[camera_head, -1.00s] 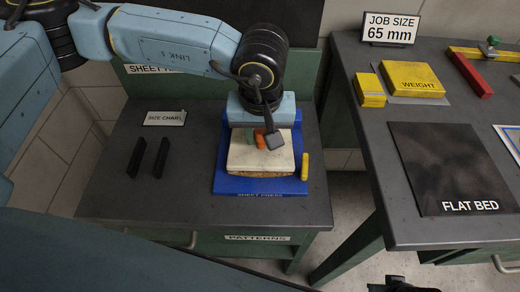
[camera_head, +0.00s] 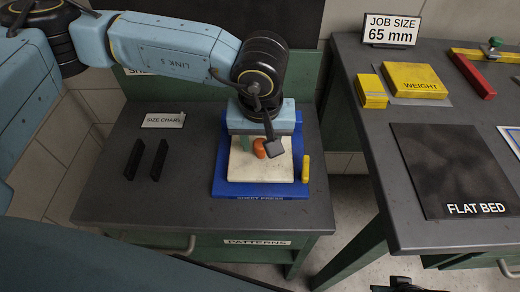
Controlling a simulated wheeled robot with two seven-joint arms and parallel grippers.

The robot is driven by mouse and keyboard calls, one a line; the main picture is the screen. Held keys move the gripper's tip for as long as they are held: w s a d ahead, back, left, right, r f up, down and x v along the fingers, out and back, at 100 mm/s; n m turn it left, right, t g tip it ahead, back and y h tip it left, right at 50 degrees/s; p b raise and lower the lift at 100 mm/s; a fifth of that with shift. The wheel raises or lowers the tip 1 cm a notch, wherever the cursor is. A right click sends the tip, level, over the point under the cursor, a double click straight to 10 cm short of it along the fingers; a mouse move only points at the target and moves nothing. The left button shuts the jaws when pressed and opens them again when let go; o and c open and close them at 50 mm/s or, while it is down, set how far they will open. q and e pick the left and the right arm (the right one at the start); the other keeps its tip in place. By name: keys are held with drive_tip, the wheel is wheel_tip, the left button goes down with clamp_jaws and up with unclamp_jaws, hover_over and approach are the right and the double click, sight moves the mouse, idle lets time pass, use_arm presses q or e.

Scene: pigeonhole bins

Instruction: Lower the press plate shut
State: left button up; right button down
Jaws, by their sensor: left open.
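The blue sheet press (camera_head: 225,188) stands on the left table. Its cream press plate (camera_head: 250,174) lies flat over the blue base, with no visible gap at its front edge. An orange knob (camera_head: 259,148) stands on the plate. My left gripper (camera_head: 256,144) is above the plate at the knob, pointing down, with its jaws open. One greenish finger shows left of the knob. The other finger is hidden behind a dark part of my arm. Whether a finger still touches the knob cannot be told.
A yellow piece (camera_head: 306,168) stands at the press's right edge. Two black bars (camera_head: 146,162) and a size chart card (camera_head: 163,120) lie to the left. Across a gap, the right table holds a flat bed (camera_head: 445,165), a yellow weight (camera_head: 412,78) and a job-size sign (camera_head: 391,29).

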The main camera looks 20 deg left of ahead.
use_arm(q)
drive_tip(key=shift+r, duration=0.15)
drive_tip(key=r, duration=0.1)
drive_tip(key=r+p, duration=0.1)
drive_tip(key=r, duration=0.1)
drive_tip(key=r+p, duration=0.1)
drive_tip(key=r, duration=0.1)
drive_tip(key=shift+s+d+r, duration=0.1)
drive_tip(key=shift+s+r, duration=0.1)
drive_tip(key=shift+s, duration=0.1)
drive_tip(key=shift+r, duration=0.15)
wheel_tip(320, 180, up, 13)
drive_tip(key=s+p, duration=0.1)
drive_tip(key=p, duration=0.2)
drive_tip(key=shift+s+d+r, duration=0.15)
drive_tip(key=shift+s+d, duration=0.1)
drive_tip(key=shift+s, duration=0.1)
